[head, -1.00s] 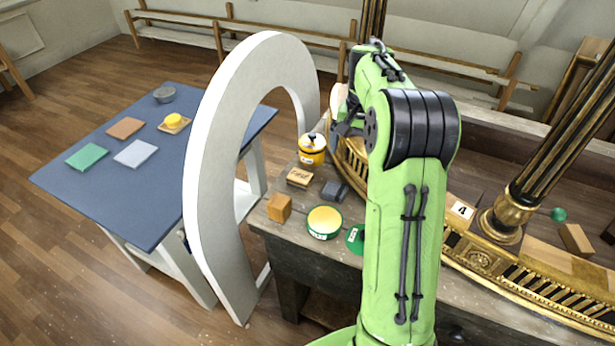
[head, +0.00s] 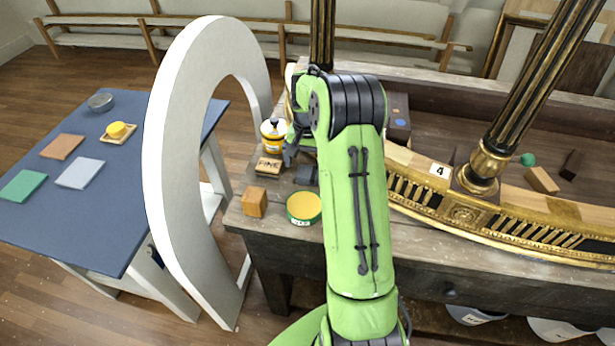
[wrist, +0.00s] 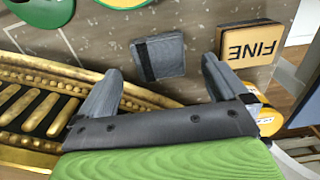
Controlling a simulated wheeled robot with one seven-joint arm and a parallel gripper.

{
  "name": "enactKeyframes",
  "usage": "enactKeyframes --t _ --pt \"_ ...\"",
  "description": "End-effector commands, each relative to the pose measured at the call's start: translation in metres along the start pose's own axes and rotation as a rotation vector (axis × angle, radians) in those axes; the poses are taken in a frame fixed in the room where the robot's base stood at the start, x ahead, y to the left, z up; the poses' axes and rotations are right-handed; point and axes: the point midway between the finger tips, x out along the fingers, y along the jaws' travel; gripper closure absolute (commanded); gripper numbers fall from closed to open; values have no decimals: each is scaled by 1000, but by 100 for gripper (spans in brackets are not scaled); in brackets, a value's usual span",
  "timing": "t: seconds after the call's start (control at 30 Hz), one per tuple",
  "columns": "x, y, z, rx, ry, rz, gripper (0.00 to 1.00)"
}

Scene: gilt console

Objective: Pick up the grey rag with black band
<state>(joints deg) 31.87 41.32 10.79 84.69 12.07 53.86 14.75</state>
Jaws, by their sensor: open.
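The grey rag with black band (wrist: 158,58) lies flat on the worktop in the wrist view, its dark band along its left side. In the head view the grey rag (head: 306,174) is partly hidden by my arm. My gripper (wrist: 160,72) is open and empty. In the wrist view the rag shows beyond and between its two fingers, apart from them. In the head view my gripper (head: 291,150) is above the worktop close to the rag.
A block marked FINE (wrist: 250,45) lies just right of the rag in the wrist view. A yellow tin (head: 273,135), wooden cube (head: 254,202) and green-rimmed tin (head: 304,208) stand around. The gilt console piece (head: 465,212) is right; a white arch (head: 168,180) stands left.

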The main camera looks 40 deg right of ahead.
Motion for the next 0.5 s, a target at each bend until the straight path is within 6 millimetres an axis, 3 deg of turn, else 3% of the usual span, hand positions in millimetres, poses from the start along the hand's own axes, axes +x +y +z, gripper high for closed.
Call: enactKeyframes --t 0.03,0.13,0.37,0.5 --pt "14 1 1 0 -4 1 0" --pt "28 1 1 0 -4 1 0" --pt "32 0 0 0 0 0 0" --pt "31 0 0 0 0 0 17"
